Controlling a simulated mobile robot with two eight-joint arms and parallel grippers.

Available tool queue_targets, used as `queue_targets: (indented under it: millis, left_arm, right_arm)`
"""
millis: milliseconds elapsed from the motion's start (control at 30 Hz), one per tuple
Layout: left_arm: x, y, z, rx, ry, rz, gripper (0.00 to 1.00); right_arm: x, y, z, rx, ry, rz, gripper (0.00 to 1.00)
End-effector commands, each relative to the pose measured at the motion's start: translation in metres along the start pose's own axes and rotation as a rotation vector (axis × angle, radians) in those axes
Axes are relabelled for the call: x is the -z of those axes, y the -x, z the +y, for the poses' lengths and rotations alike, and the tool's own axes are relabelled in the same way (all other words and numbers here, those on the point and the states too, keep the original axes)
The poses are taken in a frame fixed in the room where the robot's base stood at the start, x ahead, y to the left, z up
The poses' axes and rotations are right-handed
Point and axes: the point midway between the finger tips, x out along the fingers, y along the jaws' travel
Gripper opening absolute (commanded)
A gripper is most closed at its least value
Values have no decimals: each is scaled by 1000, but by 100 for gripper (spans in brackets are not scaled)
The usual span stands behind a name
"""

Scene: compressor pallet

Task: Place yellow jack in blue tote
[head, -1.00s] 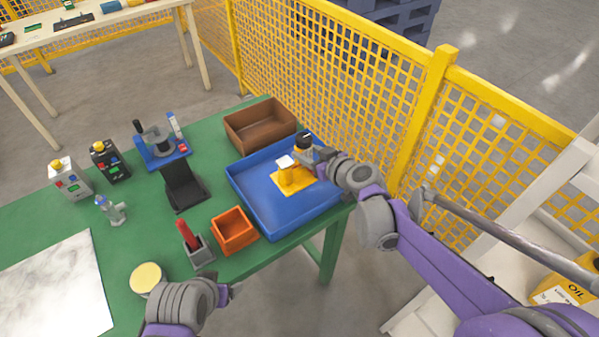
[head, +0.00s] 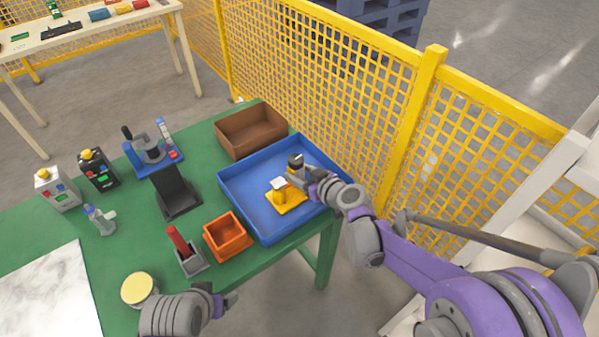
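The yellow jack (head: 286,199), with a pale top, is inside the blue tote (head: 240,203), over its right-hand floor. It appears to rest on the tote floor, though its underside is hidden. My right gripper (head: 298,170) is at the jack's far side, low over the tote. Its dark end is close to the jack; I cannot tell whether they touch, and its fingers are too small and hidden to read. My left gripper (head: 226,303) hangs at the table's front edge, away from the tote, and its fingers are not clear.
A brown bin (head: 250,133) stands behind the tote and an orange bin (head: 228,238) in front of it. A grey holder with a red handle (head: 185,250), a black stand (head: 175,192) and a round yellow-topped tin (head: 139,289) are left. Yellow mesh fencing (head: 330,90) runs behind.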

Motion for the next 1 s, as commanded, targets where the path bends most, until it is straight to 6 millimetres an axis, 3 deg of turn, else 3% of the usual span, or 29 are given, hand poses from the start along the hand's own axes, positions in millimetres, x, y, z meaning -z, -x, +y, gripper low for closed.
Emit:
queue_targets:
  millis: [33,100,467,567,1000]
  left_arm:
    - [0,0,0,0,0,0,79]
    - [0,0,0,0,0,0,79]
    - [2,3,0,0,0,1,79]
    - [2,3,0,0,0,1,79]
    - [6,10,0,0,0,4,79]
  right_arm:
    - [0,0,0,0,0,0,68]
    - [0,0,0,0,0,0,80]
    - [4,3,0,0,0,0,80]
    - [4,15,0,-1,0,-1,80]
    - [3,104,0,-2,-1,0,80]
